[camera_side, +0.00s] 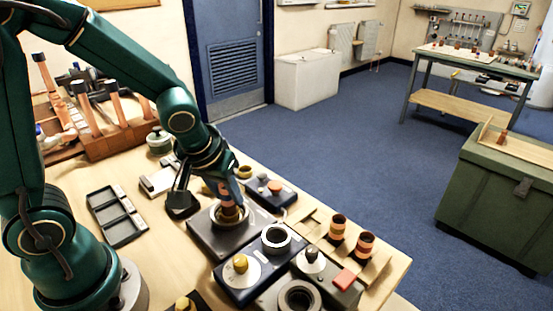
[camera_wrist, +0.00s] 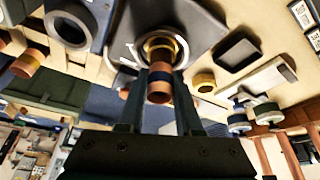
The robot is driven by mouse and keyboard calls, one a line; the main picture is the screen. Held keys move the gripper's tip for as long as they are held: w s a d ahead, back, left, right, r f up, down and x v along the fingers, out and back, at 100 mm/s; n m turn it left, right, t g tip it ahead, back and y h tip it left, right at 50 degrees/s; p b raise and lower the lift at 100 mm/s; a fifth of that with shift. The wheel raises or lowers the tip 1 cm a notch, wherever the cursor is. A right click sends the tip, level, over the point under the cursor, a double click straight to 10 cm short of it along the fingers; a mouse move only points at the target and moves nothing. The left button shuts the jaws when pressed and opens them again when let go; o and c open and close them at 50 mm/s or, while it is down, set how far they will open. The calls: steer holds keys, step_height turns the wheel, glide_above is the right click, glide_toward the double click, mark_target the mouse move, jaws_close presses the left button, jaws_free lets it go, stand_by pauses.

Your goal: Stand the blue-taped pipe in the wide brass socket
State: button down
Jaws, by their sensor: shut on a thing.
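My gripper (camera_side: 228,190) points down over the grey block at the middle of the bench and is shut on a copper pipe (camera_side: 229,209). In the wrist view the fingers (camera_wrist: 160,78) close on both sides of the pipe (camera_wrist: 158,94), which has a dark blue band near its near end. The wide brass socket (camera_wrist: 178,44) is a ring on the grey block (camera_wrist: 203,22). The pipe's far end overlaps the ring's opening, and I cannot tell how deep it sits. In the side view the pipe looks nearly upright within the ring (camera_side: 219,222).
Two banded copper pieces (camera_side: 338,227) stand to the right. An empty black tray (camera_side: 117,215) lies to the left, with a wooden tool box (camera_side: 120,140) behind.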

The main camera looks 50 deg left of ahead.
steer(key=shift+f, duration=0.85)
steer(key=c, duration=0.9)
jaws_free()
steer(key=shift+o, duration=0.2)
steer(key=v, duration=1.1)
steer(key=shift+r, duration=0.1)
steer(key=s+d+m+t+h, duration=0.1)
steer(key=s+d+m+h, duration=0.1)
steer(key=s+m, duration=0.3)
steer(key=shift+s+r, duration=0.3)
steer(key=shift+s, duration=0.3)
